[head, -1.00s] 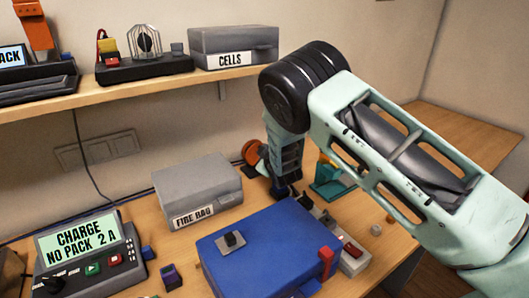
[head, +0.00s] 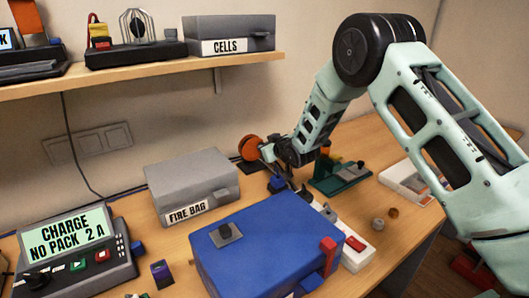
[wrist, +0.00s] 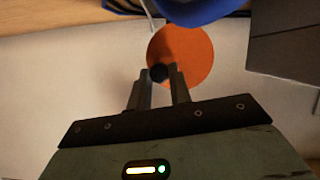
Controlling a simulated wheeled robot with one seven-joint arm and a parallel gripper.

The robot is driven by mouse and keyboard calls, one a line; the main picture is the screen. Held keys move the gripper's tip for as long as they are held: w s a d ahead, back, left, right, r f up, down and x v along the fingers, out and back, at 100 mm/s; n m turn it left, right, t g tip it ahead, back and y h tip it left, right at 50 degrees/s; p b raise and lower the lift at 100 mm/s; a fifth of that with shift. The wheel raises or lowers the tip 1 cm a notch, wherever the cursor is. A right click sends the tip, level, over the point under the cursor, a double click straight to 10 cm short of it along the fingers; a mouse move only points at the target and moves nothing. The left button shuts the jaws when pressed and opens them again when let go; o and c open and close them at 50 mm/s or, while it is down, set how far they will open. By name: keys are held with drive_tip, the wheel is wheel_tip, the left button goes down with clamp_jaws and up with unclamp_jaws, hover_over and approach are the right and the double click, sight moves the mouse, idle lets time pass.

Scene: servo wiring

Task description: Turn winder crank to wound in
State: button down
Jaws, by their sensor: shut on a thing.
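The winder shows as an orange disc (head: 251,148) on a dark base, behind the blue case and right of the fire bag box. The disc also shows in the wrist view (wrist: 188,55). My gripper (wrist: 160,76) is shut on a small dark knob (wrist: 159,72) in front of the disc, which looks like the crank's handle. In the head view my gripper (head: 270,155) is at the disc's right side, small and partly hidden by my own wrist. The crank's arm is hard to make out.
A blue case (head: 260,250) stands in front, with a grey fire bag box (head: 190,180) to its left. A green fixture (head: 340,176) and a white tray (head: 405,183) are to the right. A shelf (head: 130,72) runs above at the left.

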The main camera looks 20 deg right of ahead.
drive_tip(key=m+y, duration=0.1)
drive_tip(key=d+f+m+y+b, duration=0.1)
drive_tip(key=m, duration=0.1)
drive_tip(key=shift+w+f+g, duration=0.1)
drive_tip(key=shift+w+g, duration=0.05)
drive_tip(key=shift+g, duration=0.15)
drive_tip(key=m+y, duration=0.1)
drive_tip(key=f+m+y, duration=0.1)
drive_tip(key=m, duration=0.1)
drive_tip(key=shift+f+m+y, duration=0.25)
drive_tip(key=shift+m+y, duration=0.05)
drive_tip(key=shift+y, duration=0.1)
idle(0.4)
drive_tip(key=c, duration=1.3)
unclamp_jaws()
wheel_tip(320, 180, up, 10)
drive_tip(key=shift+f+b, duration=0.1)
drive_tip(key=shift+b, duration=0.8)
